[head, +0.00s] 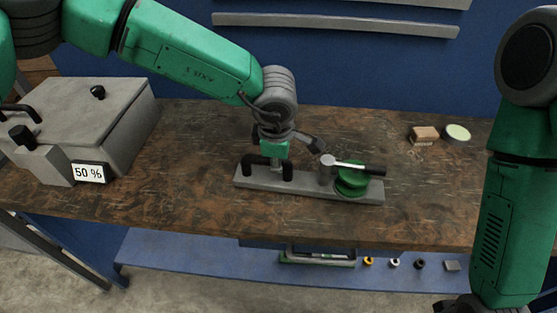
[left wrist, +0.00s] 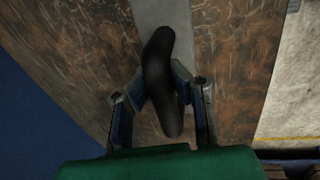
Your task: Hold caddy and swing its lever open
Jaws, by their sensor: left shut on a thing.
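The caddy is a long grey base (head: 310,189) lying on the wooden workbench. It carries a black handle at its left end, a grey pivot post (head: 327,168) and a green round part (head: 352,180) toward its right end. The lever (head: 362,168) has a silver shaft and a black grip; it points right, across the top of the green part. My left gripper (head: 268,168) is shut on the black handle, which also shows between its fingers in the left wrist view (left wrist: 160,80). My right arm hangs at the right of the head view; its gripper is out of frame.
A grey box (head: 85,115) with a "50 %" label stands at the left of the workbench (head: 205,150). A small wooden block (head: 424,134) and a round pale-topped tin (head: 457,133) lie at the back right. The bench right of the caddy is clear. Several small items lie on the blue lower shelf.

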